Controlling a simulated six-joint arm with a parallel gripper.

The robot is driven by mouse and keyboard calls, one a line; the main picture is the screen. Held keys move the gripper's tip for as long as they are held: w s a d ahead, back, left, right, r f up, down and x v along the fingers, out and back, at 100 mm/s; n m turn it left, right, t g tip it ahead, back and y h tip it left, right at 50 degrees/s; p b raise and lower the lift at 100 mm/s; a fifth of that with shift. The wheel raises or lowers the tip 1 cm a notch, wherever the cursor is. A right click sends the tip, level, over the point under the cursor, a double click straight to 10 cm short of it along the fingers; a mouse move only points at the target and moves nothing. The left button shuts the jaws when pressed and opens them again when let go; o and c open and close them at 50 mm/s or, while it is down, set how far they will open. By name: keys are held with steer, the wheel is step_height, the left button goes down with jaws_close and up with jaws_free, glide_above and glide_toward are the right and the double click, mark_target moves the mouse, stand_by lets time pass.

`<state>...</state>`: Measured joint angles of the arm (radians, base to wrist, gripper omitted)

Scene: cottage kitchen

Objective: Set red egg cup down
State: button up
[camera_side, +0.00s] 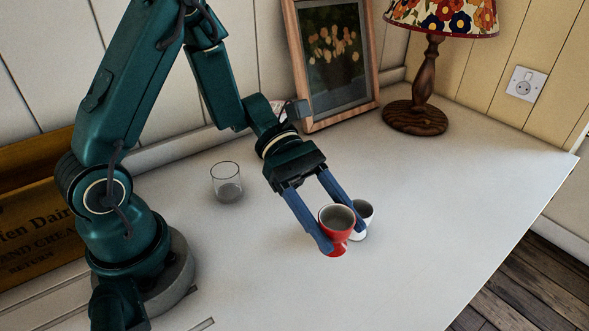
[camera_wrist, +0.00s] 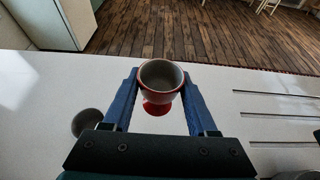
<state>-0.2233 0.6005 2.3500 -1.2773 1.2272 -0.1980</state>
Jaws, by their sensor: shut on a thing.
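The red egg cup (camera_side: 337,217) has a grey inside and is held upright between the blue fingers of my gripper (camera_side: 327,222). My gripper is shut on it near the fingertips. In the wrist view the egg cup (camera_wrist: 160,82) sits between the two fingertips (camera_wrist: 160,88), its red foot showing below the bowl. In the side view I cannot tell whether its foot touches the white worktop (camera_side: 440,200) or hangs just above it.
A clear glass (camera_side: 227,184) stands to the left. A lamp (camera_side: 416,115) and a framed picture (camera_side: 335,60) stand at the back. The worktop's right side is clear up to its edge.

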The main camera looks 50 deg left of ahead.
steer(key=x, duration=0.3)
steer(key=s+x, duration=0.1)
steer(key=x, duration=0.1)
steer(key=shift+d+f, duration=0.15)
steer(key=shift+f, duration=2.35)
steer(key=o, duration=1.4)
steer(key=shift+f, duration=0.1)
